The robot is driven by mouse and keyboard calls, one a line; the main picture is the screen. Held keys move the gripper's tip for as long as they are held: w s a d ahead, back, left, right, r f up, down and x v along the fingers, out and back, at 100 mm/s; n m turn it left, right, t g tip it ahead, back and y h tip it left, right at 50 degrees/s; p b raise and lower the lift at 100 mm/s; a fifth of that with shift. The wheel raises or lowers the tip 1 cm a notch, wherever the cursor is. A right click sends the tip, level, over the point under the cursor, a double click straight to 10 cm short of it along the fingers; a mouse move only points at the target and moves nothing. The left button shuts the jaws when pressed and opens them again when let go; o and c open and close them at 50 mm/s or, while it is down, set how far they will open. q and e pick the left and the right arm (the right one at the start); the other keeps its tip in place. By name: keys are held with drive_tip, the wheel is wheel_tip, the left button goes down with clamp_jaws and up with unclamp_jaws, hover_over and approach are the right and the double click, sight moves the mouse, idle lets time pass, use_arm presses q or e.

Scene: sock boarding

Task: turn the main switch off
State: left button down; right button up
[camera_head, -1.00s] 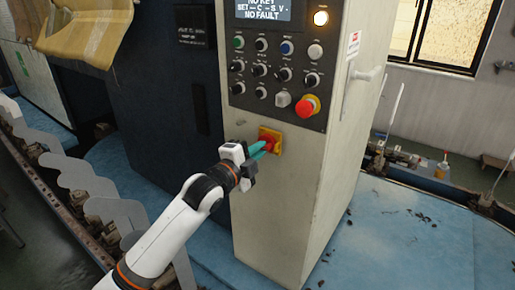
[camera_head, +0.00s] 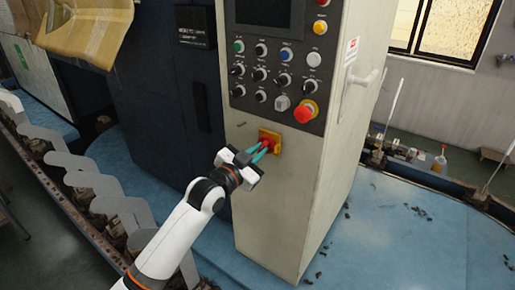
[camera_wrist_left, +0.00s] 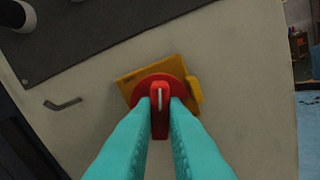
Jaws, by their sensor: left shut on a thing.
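The main switch is a red rotary handle on a yellow plate (camera_head: 277,141) on the front of the beige cabinet, below the button panel. In the left wrist view the red handle (camera_wrist_left: 160,92) stands out from a red disc on the tilted yellow plate (camera_wrist_left: 130,83). A pale line runs along the handle. My left gripper (camera_head: 262,149) has its two teal fingers on either side of the handle, shut on it. The screen (camera_head: 264,12) above the panel is dark. My right gripper is not in view.
The control panel (camera_head: 270,107) with several knobs and a red emergency button (camera_head: 305,111) is above the switch. A door handle (camera_head: 366,78) sticks out from the cabinet's right side. Blue floor (camera_head: 400,240) with dark scraps lies at right.

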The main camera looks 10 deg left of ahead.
use_arm(q)
drive_tip(key=shift+n+p, duration=0.75)
drive_tip(key=shift+n, duration=1.45)
drive_tip(key=shift+f, duration=0.1)
drive_tip(key=c, duration=1.5)
unclamp_jaws()
drive_tip(key=shift+o, duration=0.2)
drive_tip(key=b+v, duration=0.4)
drive_tip(key=v, duration=0.8)
